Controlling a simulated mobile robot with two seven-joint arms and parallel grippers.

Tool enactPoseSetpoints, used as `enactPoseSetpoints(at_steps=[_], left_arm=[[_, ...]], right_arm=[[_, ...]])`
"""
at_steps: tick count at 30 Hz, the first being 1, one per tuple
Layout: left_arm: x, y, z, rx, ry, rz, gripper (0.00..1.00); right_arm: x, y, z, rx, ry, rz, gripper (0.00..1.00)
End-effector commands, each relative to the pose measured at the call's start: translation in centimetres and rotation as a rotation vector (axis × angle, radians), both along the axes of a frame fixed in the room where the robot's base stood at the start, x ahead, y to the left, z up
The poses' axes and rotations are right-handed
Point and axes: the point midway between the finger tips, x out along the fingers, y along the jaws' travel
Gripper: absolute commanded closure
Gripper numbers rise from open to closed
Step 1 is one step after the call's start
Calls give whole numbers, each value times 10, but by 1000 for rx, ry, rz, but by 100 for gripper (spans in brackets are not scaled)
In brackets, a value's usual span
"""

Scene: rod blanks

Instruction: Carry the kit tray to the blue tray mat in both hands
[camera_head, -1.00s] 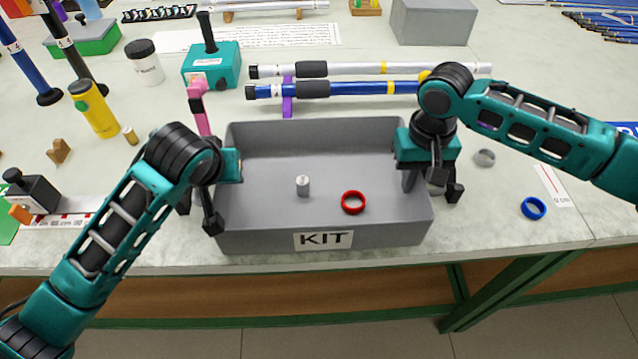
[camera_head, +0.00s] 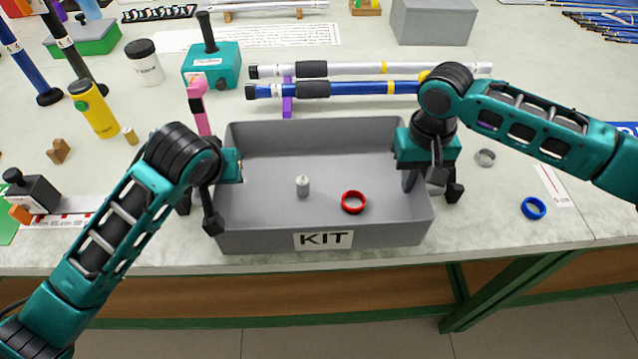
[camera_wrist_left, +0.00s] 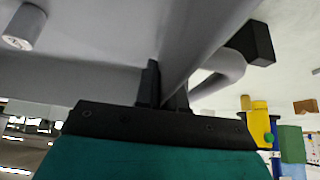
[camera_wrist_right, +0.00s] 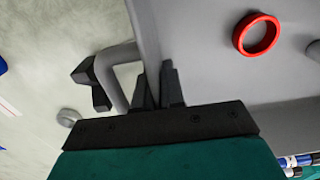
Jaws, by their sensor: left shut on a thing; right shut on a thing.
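The grey kit tray (camera_head: 270,238), with a KIT label on its front wall, is near the front edge of the table. It holds a small grey cylinder (camera_head: 303,186) and a red ring (camera_head: 353,202). My left gripper (camera_head: 203,203) is shut on the tray's left end wall; its wrist view shows the fingers (camera_wrist_left: 165,88) on the wall beside a grey handle loop. My right gripper (camera_head: 436,174) is shut on the right end wall, with fingers (camera_wrist_right: 157,88) beside the other loop. A blue patch (camera_head: 627,128) at the right edge may be the mat; my right arm partly hides it.
Behind the tray lie a blue rod (camera_head: 360,88) and a silver rod (camera_head: 370,69). A yellow bottle (camera_head: 94,108) and a black block (camera_head: 32,190) stand left.

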Motion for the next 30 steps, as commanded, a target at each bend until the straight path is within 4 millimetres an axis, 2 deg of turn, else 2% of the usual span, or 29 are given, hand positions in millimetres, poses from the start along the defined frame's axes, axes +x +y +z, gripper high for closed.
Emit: enactPoseSetpoints(at_steps=[22,30], left_arm=[[1,1,2,1,-3,2,100],[1,1,15,1,-3,2,100]], right_arm=[[1,-1,3,0,-4,-2,100],[1,-1,15,0,-4,-2,100]])
